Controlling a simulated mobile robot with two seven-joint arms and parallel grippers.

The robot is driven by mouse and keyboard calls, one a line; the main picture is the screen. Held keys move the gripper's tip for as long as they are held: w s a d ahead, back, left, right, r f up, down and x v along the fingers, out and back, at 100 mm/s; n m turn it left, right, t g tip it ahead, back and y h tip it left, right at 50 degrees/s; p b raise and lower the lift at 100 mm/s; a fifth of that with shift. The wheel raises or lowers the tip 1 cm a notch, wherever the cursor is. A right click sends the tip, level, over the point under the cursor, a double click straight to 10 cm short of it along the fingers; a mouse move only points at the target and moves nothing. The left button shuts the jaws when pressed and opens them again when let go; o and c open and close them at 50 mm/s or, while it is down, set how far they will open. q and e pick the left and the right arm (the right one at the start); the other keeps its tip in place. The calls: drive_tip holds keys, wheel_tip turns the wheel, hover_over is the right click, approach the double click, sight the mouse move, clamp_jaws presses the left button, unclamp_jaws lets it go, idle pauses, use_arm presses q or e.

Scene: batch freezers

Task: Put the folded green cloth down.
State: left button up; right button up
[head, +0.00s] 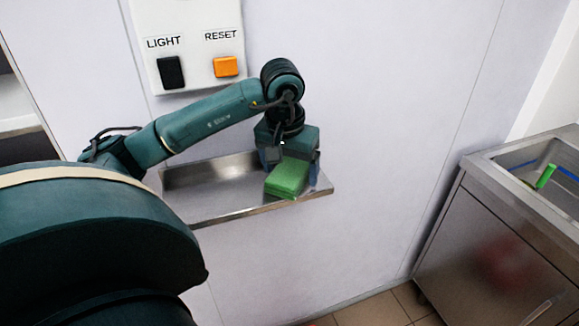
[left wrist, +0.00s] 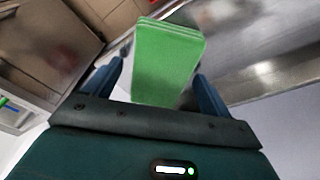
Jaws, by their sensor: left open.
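The folded green cloth (head: 287,178) lies at the right end of the metal wall shelf (head: 215,208), close to its front edge. My left gripper (head: 277,158) is right above and behind the cloth, pointing down. In the left wrist view the cloth (left wrist: 168,62) shows between the two blue fingers (left wrist: 160,85), which stand apart with the jaws open. Whether a finger still touches the cloth cannot be told. My right gripper is not in view.
A wall panel with a black LIGHT switch (head: 171,73) and an orange RESET button (head: 225,67) is above the shelf. A steel sink unit (head: 500,240) holding a green-handled item (head: 546,176) stands at the right. The left part of the shelf is bare.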

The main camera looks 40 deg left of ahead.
sight(286, 175)
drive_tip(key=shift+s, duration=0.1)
use_arm(q)
drive_tip(key=shift+r, duration=0.55)
wheel_tip(286, 175, up, 11)
drive_tip(key=s+p, duration=0.1)
drive_tip(key=p, duration=0.1)
drive_tip(key=shift+s+d, duration=0.3)
drive_tip(key=shift+s, duration=0.1)
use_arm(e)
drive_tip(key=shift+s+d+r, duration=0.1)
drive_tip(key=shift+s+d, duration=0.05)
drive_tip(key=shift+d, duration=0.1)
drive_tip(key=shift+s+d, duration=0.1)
